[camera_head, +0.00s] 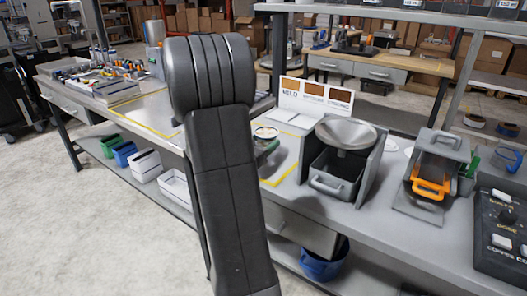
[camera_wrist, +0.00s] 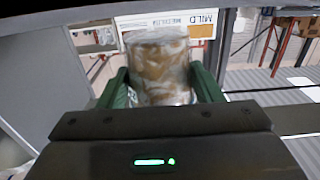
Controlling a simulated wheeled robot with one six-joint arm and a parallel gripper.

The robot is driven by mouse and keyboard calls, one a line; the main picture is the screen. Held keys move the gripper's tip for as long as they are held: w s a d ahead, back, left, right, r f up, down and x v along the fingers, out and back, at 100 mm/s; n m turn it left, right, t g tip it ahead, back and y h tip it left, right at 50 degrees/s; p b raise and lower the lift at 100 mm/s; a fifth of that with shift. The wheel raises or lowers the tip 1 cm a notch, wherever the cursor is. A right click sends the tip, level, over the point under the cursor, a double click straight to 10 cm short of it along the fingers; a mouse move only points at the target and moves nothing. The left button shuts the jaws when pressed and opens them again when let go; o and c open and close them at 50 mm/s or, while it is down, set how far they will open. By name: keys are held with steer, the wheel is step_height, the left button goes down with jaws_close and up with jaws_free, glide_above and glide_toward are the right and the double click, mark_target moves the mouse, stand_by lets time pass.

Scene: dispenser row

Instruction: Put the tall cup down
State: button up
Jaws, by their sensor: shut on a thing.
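The tall cup (camera_wrist: 158,62) looks clear or glossy, with mottled brown and whitish sides. In the wrist view it stands between the two green fingers of my gripper (camera_wrist: 159,82), which is shut on it. In the head view a pale round rim, likely the cup's top (camera_head: 265,132), shows just right of my arm. My arm hides most of my gripper and the cup there. I cannot tell whether the cup's base touches the counter (camera_head: 283,165).
A sign reading MILD (camera_head: 313,98) stands behind the cup area. To the right are a metal bowl (camera_head: 346,132) over a grey drawer bin (camera_head: 338,175), and a unit with an orange handle (camera_head: 431,186). A yellow-outlined patch of counter lies beside the cup.

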steer(key=shift+f, duration=1.35)
steer(key=shift+f, duration=0.2)
steer(key=o, duration=1.2)
steer(key=shift+r, duration=0.1)
steer(key=shift+s+a+r, duration=0.1)
steer(key=shift+a, duration=0.05)
steer(key=v, duration=1.1)
steer(key=shift+s+a, duration=0.15)
steer(key=shift+s, duration=0.15)
